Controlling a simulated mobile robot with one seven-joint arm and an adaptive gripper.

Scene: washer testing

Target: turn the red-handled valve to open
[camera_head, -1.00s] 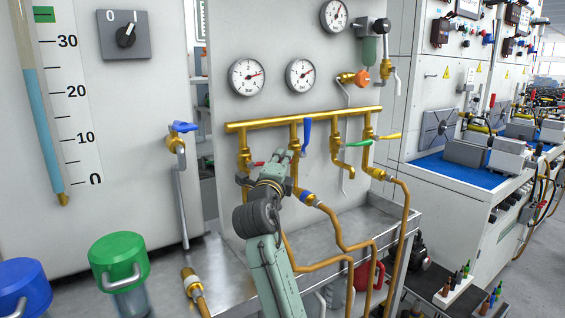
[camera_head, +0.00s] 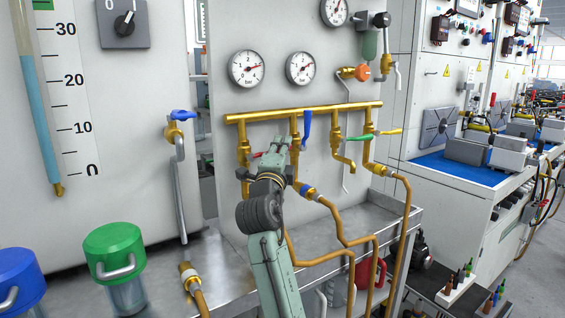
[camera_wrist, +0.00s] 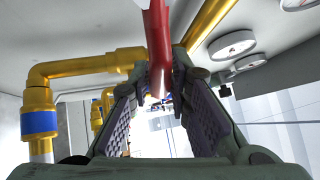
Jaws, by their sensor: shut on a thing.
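The red handle (camera_head: 258,154) of the valve shows as a small strip left of my gripper (camera_head: 278,146) in the head view, below the brass manifold pipe (camera_head: 345,108). In the wrist view the red handle (camera_wrist: 154,45) comes down from the top and its end lies between the fingertips of my gripper (camera_wrist: 163,76). The jaws are closed on the handle near its end, with the long finger pads spread behind it. My arm hides part of the valve body in the head view, so the handle's exact angle is hard to tell.
Blue (camera_head: 307,126), green (camera_head: 359,138) and yellow (camera_head: 389,132) handles sit along the same manifold to the right. Two pressure gauges (camera_head: 246,68) (camera_head: 300,67) hang above. A metal basin (camera_head: 350,225) and curved brass pipes (camera_head: 340,225) lie below.

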